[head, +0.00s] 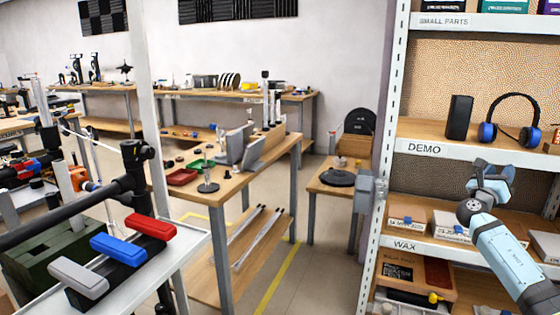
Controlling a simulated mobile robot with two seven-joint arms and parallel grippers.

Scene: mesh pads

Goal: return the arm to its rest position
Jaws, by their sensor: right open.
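My right arm, light blue and grey, comes in from the lower right of the head view. Its gripper (491,170) is up at the front of the shelving unit (400,170), between the DEMO shelf and the WAX shelf. The gripper appears open, with nothing seen between its fingers. It covers part of the space over the WAX shelf and some of the boxes there. My left gripper does not show.
Headphones (513,122) and a black box (459,117) stand on the DEMO shelf. Small boxes (407,218) sit on the WAX shelf (405,239). A workbench (235,186) stands mid-view. Red, blue and grey padded blocks (118,248) are at left. Floor shows between bench and shelving.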

